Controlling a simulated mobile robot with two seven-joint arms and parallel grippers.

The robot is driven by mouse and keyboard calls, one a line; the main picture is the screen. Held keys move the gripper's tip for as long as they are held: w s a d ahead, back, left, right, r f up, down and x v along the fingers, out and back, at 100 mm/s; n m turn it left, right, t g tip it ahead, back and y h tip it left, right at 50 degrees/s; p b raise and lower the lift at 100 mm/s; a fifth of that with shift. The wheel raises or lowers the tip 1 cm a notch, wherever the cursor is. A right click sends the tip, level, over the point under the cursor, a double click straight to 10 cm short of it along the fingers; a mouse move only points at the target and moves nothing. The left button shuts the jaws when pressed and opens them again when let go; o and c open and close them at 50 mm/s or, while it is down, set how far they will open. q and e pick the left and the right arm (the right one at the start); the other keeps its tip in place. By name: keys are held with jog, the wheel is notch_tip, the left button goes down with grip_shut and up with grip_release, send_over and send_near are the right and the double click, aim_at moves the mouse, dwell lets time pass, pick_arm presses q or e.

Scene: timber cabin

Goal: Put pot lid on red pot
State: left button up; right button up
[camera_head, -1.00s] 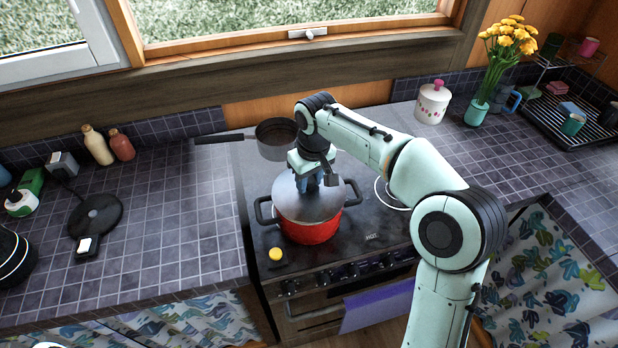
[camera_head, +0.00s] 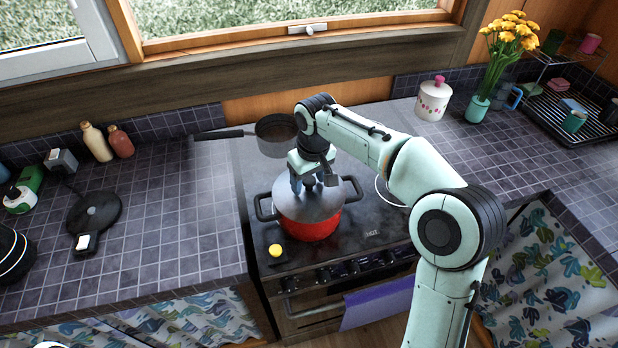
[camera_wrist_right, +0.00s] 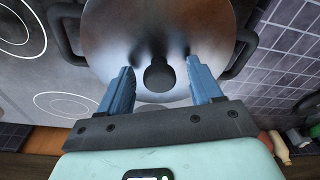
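The red pot (camera_head: 312,228) stands on the front left of the stove, its two dark handles out to the sides. The grey metal pot lid (camera_head: 318,208) lies on top of it and looks level. My right gripper (camera_head: 308,186) is just above the lid, pointing down. In the right wrist view, its blue fingers (camera_wrist_right: 160,66) are spread apart on either side of the lid's dark knob (camera_wrist_right: 158,76), with gaps between knob and fingers. The lid (camera_wrist_right: 115,40) fills the upper middle of that view.
A grey saucepan (camera_head: 276,148) stands behind the pot, its handle pointing left. A yellow round thing (camera_head: 275,251) lies on the stove's front left corner. A white jar (camera_head: 433,100) and a flower vase (camera_head: 476,110) stand back right. The left counter (camera_head: 180,230) has clear room.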

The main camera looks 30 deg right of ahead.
pick_arm(q)
jog(key=w+r+p, duration=0.2)
jog(key=w+r, duration=0.1)
jog(key=shift+r+p, duration=0.25)
jog(key=shift+p, duration=0.05)
pick_arm(e)
notch_tip(320, 180, up, 13)
jog(key=s, duration=0.1)
jog(key=shift+s+r, duration=0.2)
jog(key=shift+s, duration=0.1)
jog(key=shift+f, duration=0.1)
